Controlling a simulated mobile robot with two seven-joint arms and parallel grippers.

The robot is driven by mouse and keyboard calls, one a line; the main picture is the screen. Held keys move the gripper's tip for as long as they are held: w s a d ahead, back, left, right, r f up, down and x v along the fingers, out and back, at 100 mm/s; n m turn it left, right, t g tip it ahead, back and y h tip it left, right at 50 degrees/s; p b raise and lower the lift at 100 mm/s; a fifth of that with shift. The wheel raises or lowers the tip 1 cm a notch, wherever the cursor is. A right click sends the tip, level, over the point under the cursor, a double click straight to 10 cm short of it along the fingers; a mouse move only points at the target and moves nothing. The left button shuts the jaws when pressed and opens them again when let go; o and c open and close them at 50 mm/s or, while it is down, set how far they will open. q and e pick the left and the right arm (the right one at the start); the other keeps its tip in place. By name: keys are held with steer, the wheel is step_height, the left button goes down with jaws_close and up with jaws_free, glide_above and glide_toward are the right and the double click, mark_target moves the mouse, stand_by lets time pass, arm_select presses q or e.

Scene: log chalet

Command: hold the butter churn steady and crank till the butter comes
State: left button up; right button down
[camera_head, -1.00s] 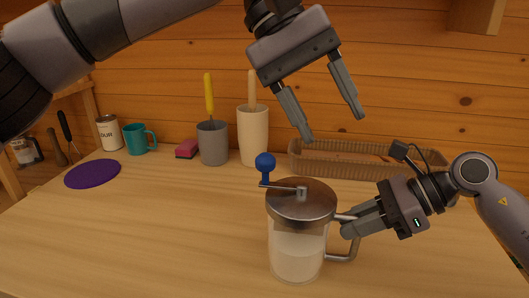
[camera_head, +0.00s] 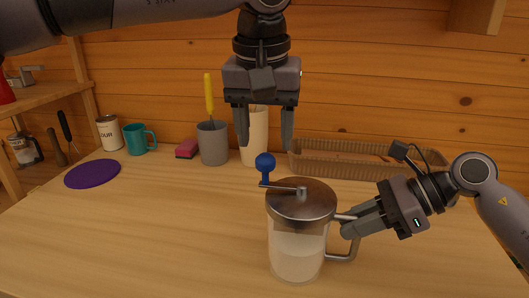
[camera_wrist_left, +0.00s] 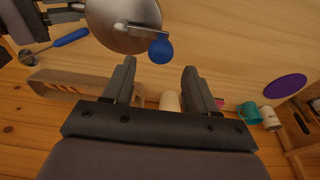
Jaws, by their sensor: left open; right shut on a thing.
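The butter churn (camera_head: 297,248) is a clear jar with pale liquid and a metal lid (camera_head: 301,200), upright on the counter. A crank with a blue knob (camera_head: 265,162) sits on the lid, the knob pointing left. The lid and blue knob (camera_wrist_left: 160,50) also show in the left wrist view. My right gripper (camera_head: 350,224) is shut on the churn's side handle (camera_head: 350,248). My left gripper (camera_head: 265,142) is open and empty, pointing down above and behind the blue knob, apart from it. In the left wrist view its fingers (camera_wrist_left: 158,80) stand apart.
Behind the churn are a grey crock (camera_head: 213,146) with a yellow-handled tool, a cream crock (camera_head: 257,150), a pink sponge (camera_head: 187,149) and a wicker tray (camera_head: 340,160). A teal mug (camera_head: 138,139), flour tin (camera_head: 109,133) and purple disc (camera_head: 92,174) lie left. The front left counter is clear.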

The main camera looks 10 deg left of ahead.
mark_target(265, 155)
arm_select(q)
steer(key=shift+s+x, duration=0.2)
steer(key=shift+x, duration=0.85)
steer(key=shift+s+x, duration=0.25)
steer(key=shift+x, duration=0.8)
steer(key=shift+f, duration=0.1)
steer(key=shift+c, duration=0.3)
steer(key=c, duration=0.7)
